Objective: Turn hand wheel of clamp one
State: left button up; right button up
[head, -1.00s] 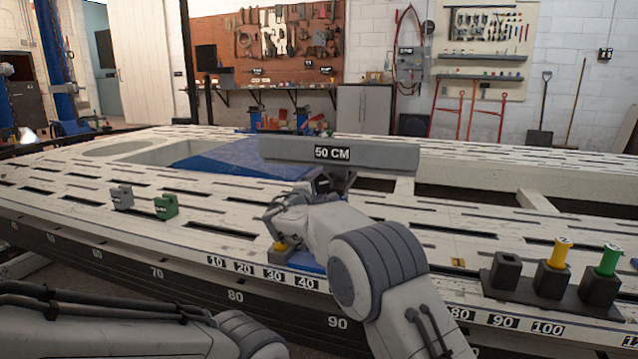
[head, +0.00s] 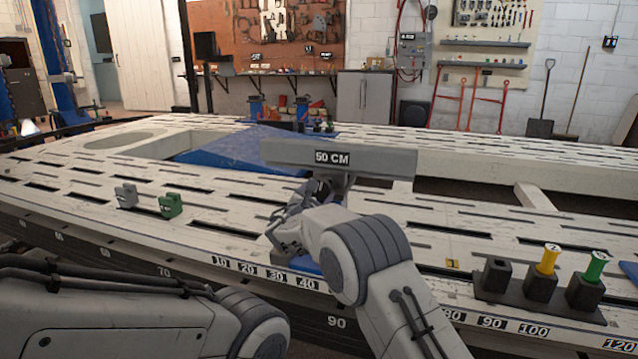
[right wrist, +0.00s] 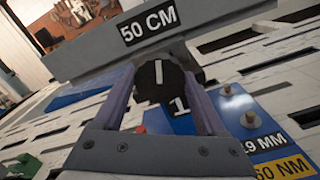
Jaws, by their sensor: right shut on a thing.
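The black hand wheel (right wrist: 160,78) with a white line on its face shows in the right wrist view, above a white "1" on a blue base (right wrist: 180,118). My right gripper (right wrist: 162,92) is shut on it, one finger on each side. In the head view my right gripper (head: 303,197) is below the grey "50 CM" bar (head: 370,163), and my own arm hides much of the clamp. The bar is just behind the wheel. My left arm is at the lower left of the head view; its gripper is out of view.
The slotted white bench (head: 90,170) fills the middle. A grey block (head: 126,196) and a green block (head: 171,205) stand left on it. A dark rack (head: 540,302) with yellow and green plugs is at the right. A bolt (right wrist: 250,119) is beside the wheel.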

jog(key=n+p, duration=0.2)
jog(key=shift+a+n, duration=0.15)
jog(key=shift+n, duration=0.25)
jog(key=shift+f+n+p, duration=0.1)
jog(key=shift+n+p, duration=0.3)
jog(key=shift+p, duration=0.05)
jog(key=o, duration=1.3)
jog(key=shift+s+a+p, duration=0.15)
jog(key=shift+s+p, duration=0.15)
jog(key=shift+s, duration=0.2)
jog(key=p+v, duration=0.2)
jog(key=v, duration=0.7)
jog(key=shift+s, duration=0.25)
